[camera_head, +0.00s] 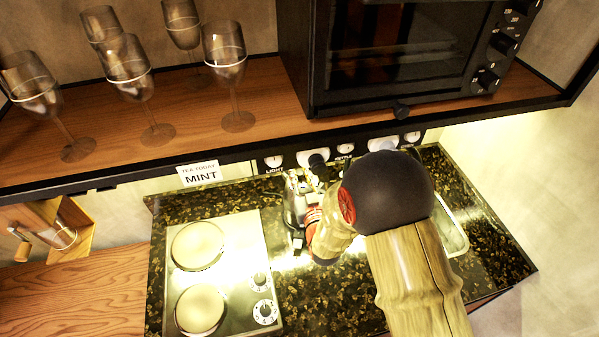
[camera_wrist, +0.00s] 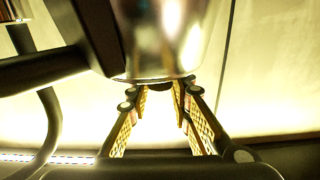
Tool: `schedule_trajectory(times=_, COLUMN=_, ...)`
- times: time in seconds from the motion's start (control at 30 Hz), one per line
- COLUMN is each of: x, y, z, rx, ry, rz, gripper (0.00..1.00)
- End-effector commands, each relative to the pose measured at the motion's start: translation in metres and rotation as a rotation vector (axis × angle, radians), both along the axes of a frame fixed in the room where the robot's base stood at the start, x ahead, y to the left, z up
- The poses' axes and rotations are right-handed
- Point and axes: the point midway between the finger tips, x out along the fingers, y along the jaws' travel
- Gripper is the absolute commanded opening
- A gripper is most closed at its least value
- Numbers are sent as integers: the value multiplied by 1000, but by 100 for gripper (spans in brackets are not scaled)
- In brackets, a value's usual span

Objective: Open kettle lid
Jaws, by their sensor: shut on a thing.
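The shiny metal kettle (camera_wrist: 165,40) fills the top middle of the wrist view, with its black handle (camera_wrist: 98,35) to the left. In the head view part of the kettle (camera_head: 293,207) shows beside my arm, which hides much of it. My gripper (camera_wrist: 161,92) has its yellow-padded fingers on either side of a small dark knob (camera_wrist: 161,86) at the kettle's lid end, and is shut on it. Whether the lid is raised or still seated cannot be told. In the head view my arm largely hides the gripper.
A two-plate hob (camera_head: 240,240) lies left of the kettle on the dark speckled counter (camera_head: 315,300). A wooden shelf (camera_head: 200,105) with several glasses and a black oven (camera_head: 400,60) overhangs the back. A switch row and MINT sign (camera_head: 200,174) line its front. A sink edge (camera_head: 452,235) shows right.

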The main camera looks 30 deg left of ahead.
Motion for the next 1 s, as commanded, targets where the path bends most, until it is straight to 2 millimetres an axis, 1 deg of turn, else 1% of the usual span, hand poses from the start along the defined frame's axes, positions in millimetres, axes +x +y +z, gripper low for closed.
schedule_trajectory(times=0.03, x=0, y=0, z=0, rx=0, ry=0, rz=0, gripper=13)
schedule_trajectory(times=0.27, x=0, y=0, z=0, rx=0, ry=0, rz=0, gripper=0)
schedule_trajectory(times=0.77, x=0, y=0, z=0, rx=0, ry=0, rz=0, gripper=0)
schedule_trajectory(times=1.0, x=5, y=-1, z=-1, rx=27, ry=-2, rz=0, gripper=0)
